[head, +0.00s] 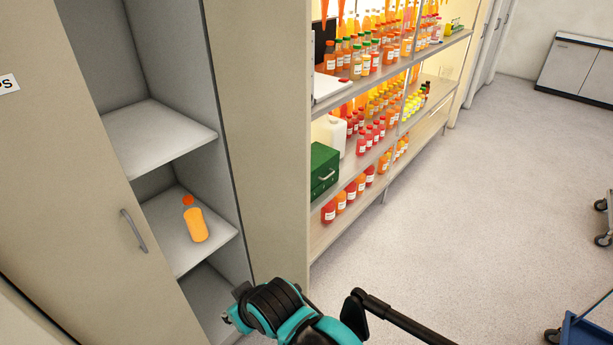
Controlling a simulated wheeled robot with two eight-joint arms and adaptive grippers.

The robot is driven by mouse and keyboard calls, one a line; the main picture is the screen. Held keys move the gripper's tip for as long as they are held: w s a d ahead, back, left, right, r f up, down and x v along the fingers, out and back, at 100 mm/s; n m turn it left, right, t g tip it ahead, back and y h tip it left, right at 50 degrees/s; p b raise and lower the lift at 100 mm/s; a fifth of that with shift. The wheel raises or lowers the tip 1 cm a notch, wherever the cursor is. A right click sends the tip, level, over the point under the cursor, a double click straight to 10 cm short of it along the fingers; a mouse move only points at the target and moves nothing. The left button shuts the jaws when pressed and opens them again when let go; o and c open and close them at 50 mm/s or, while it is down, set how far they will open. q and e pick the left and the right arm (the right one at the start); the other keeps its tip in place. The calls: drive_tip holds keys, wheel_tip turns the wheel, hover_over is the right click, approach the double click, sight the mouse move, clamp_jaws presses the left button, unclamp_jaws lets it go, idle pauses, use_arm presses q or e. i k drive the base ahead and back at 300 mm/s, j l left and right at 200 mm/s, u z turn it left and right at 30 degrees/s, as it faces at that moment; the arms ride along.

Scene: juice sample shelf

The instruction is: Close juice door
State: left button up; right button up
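A tall beige cabinet stands at the left. The space to the right of that door is open and shows grey shelves (160,137). An orange juice bottle (196,224) with a red-orange cap is on the middle visible shelf. A beige panel (262,130) borders the opening on the right; I cannot tell whether it is an open door or a fixed side. My teal and black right arm is at the bottom centre, near the cabinet's lower opening; its fingertips cannot be made out. My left gripper is not in view.
A lit rack (385,155) with several juice bottles, a green box (323,170) and a white jug (330,134) stands right of the cabinet. The floor (490,200) is clear in the middle. A blue cart (585,328) is at lower right.

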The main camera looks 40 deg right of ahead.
sight(262, 50)
drive_tip(key=l+u, duration=0.1)
drive_tip(key=l, duration=0.35)
drive_tip(key=k+l+u, duration=0.1)
drive_tip(key=l, duration=0.3)
drive_tip(key=k+l+u, duration=0.1)
drive_tip(key=l, duration=0.35)
drive_tip(key=k+l+u, duration=0.1)
drive_tip(key=l, duration=0.35)
drive_tip(key=k+l+u, duration=0.1)
drive_tip(key=l, duration=0.3)
drive_tip(key=l+u, duration=0.15)
drive_tip(key=l, duration=1.1)
drive_tip(key=l+z, duration=0.1)
drive_tip(key=z, duration=0.3)
drive_tip(key=k+l, duration=0.05)
